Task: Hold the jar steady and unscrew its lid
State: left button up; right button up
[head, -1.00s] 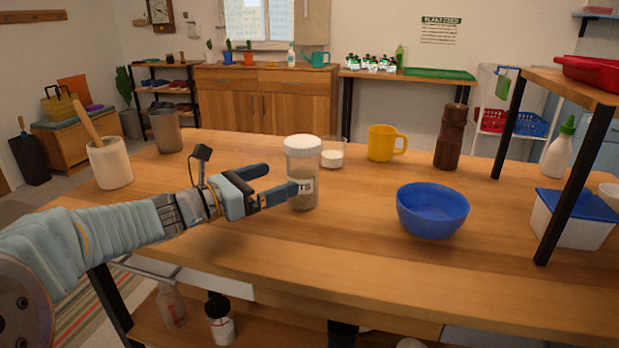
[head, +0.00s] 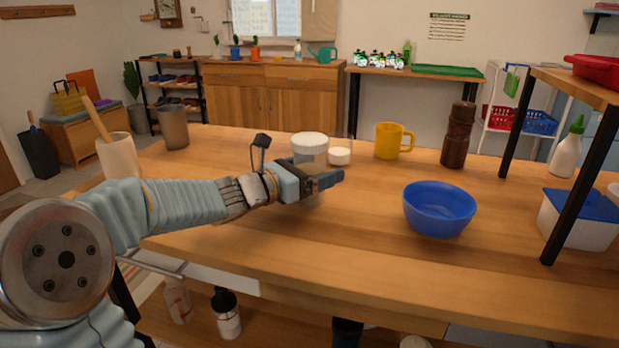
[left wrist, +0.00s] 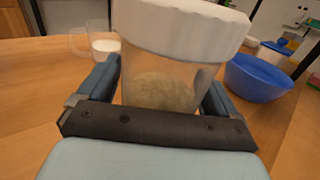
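The jar is clear with a ribbed white lid (head: 310,143) and stands upright on the table, partly hidden behind my left gripper. In the left wrist view the lid (left wrist: 185,25) is on top and the clear body (left wrist: 165,85) holds a pale greenish-brown filling. My left gripper (head: 323,177) has one finger on each side of the jar's body, below the lid. The fingers are very close to the glass; whether they press on it I cannot tell. My right gripper is not in view.
A small glass with white contents (head: 340,155) stands just behind the jar. A yellow mug (head: 388,141), a brown grinder (head: 457,135) and a blue bowl (head: 439,209) are to the right. A grey cup (head: 174,128) is at the left. The front of the table is clear.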

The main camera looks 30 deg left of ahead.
aim_at(317, 153)
pick_arm(q)
jog(key=c, duration=1)
jog(key=shift+c, duration=0.2)
jog(key=shift+r, duration=0.55)
notch_tip(317, 153, up, 3)
jog(key=shift+f, duration=0.2)
jog(key=s+d+r+p, duration=0.2)
jog(key=s+d+r, duration=0.3)
jog(key=s+r, duration=0.4)
jog(key=s, duration=0.4)
jog(key=shift+r, duration=0.2)
